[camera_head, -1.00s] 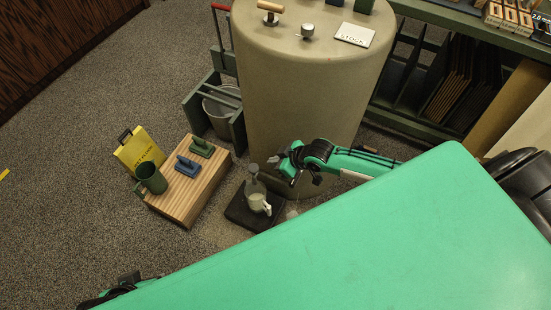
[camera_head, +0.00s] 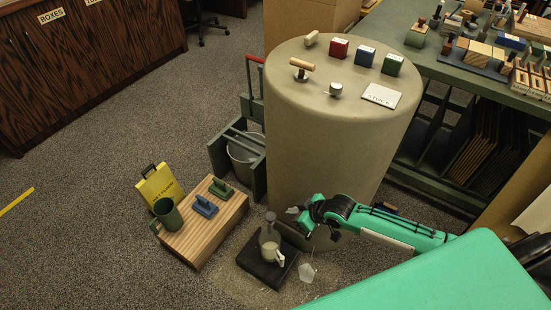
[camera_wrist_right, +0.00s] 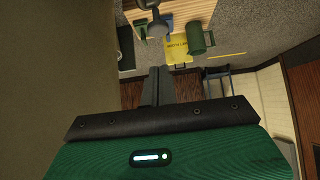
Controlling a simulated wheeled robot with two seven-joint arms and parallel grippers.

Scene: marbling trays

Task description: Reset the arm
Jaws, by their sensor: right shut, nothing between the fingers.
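My right arm reaches in from the right in the head view. Its gripper (camera_head: 293,210) is shut and empty, in front of the big beige drum (camera_head: 325,135) and close to the clear bottle (camera_head: 269,228) in the picture. In the right wrist view its closed fingers (camera_wrist_right: 158,76) show dark, with nothing between them. The bottle and a pale jug (camera_head: 272,252) stand on a dark square base (camera_head: 254,263) on the floor. My left gripper is not in view.
A wooden crate (camera_head: 207,240) stands left of the base, with a green mug (camera_head: 168,214) and blue (camera_head: 205,206) and green (camera_head: 222,188) tools. A yellow sign (camera_head: 159,187) stands behind it. A bucket (camera_head: 242,153) stands beside the drum. Open carpet lies left.

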